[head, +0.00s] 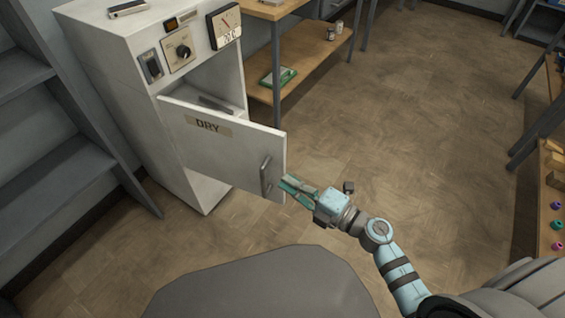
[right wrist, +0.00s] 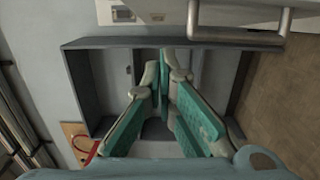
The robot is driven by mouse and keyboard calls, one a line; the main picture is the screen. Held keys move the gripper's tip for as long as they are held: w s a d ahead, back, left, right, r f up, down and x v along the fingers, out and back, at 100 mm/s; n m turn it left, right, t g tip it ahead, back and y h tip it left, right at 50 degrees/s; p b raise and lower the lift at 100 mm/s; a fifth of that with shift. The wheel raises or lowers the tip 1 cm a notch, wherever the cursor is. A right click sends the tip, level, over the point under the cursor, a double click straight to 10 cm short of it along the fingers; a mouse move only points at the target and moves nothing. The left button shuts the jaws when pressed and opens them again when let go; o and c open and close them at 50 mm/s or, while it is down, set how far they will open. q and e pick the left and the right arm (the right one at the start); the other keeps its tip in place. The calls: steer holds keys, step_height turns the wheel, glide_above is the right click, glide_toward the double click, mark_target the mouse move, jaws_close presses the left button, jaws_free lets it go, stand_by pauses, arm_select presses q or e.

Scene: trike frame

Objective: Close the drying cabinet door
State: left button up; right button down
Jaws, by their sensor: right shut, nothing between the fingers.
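The white drying cabinet (head: 138,60) stands at the upper left in the head view. Its door (head: 222,152), labelled DRY, stands open and swung out toward the right, so part of the interior shows above it. A grey bar handle (head: 266,176) is near the door's free edge; in the right wrist view the handle (right wrist: 240,38) crosses the top right. My right gripper (head: 290,190) is shut and empty, by the door's free edge near the handle; I cannot tell whether it touches. Its fingers (right wrist: 163,75) also show in the right wrist view. My left gripper is not in view.
A grey shelf unit (head: 60,180) stands left of the cabinet. A wooden bench with a lower shelf (head: 318,55) holding a green item (head: 279,77) and small cans stands behind the door. Another shelf with coloured pieces is at the right edge. The floor (head: 420,120) between is clear.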

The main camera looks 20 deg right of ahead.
mark_target(283, 162)
steer(key=w+b, duration=0.2)
steer(key=w, duration=0.5)
steer(key=shift+a, duration=0.1)
